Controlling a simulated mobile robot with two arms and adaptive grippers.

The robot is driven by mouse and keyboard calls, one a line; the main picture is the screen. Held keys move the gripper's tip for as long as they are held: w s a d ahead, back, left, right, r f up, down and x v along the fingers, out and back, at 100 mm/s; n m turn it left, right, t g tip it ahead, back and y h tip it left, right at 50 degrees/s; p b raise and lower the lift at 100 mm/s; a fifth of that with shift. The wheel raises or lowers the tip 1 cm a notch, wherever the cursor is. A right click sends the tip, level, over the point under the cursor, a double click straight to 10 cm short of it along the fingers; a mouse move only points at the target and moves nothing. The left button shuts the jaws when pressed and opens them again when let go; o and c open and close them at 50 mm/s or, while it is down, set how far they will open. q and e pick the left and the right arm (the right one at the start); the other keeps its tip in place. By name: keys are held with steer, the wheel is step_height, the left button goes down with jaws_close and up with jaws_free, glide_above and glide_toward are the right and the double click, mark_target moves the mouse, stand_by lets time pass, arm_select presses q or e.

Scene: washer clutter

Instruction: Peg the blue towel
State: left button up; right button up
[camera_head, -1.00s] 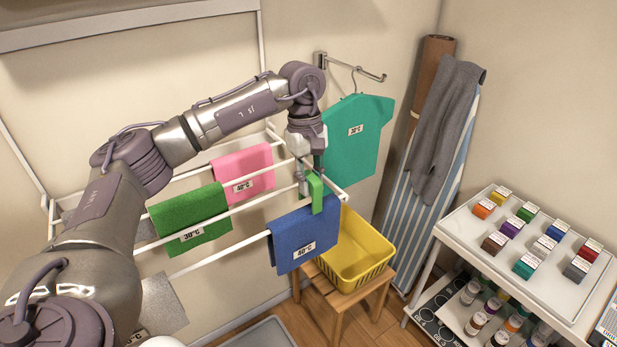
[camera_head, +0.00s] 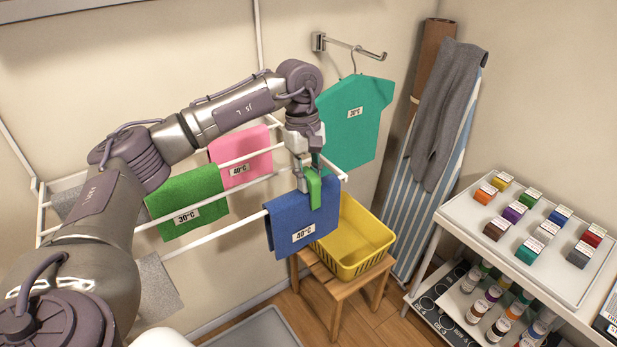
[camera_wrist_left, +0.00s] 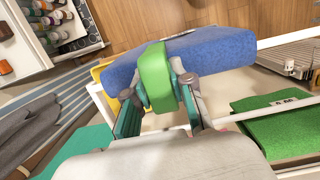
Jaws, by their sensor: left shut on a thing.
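The blue towel (camera_head: 290,228), tagged 40°C, hangs over the front rail of the white drying rack. The green peg (camera_head: 314,190) is at the towel's upper right part, overlapping its top edge. My left gripper (camera_head: 306,177) is shut on the peg from above. In the left wrist view my left gripper (camera_wrist_left: 165,95) has its fingers on both sides of the green peg (camera_wrist_left: 156,78), and the peg touches the blue towel (camera_wrist_left: 205,52). I cannot tell how far the peg sits over the rail. My right gripper is out of view.
A green towel (camera_head: 186,203) and a pink towel (camera_head: 241,158) hang on rails to the left. A yellow basket (camera_head: 375,262) stands on a wooden stool behind the blue towel. A teal shirt (camera_head: 350,125) hangs from the wall. A white cart (camera_head: 490,228) with coloured boxes stands right.

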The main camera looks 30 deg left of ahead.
arm_select(q)
steer(key=shift+s+f, duration=0.15)
steer(key=shift+f, duration=0.2)
steer(key=o, duration=1)
steer(key=shift+f, duration=0.1)
steer(key=o, duration=0.3)
steer(key=shift+o, duration=0.2)
steer(key=shift+r, duration=0.2)
steer(key=shift+r, duration=0.1)
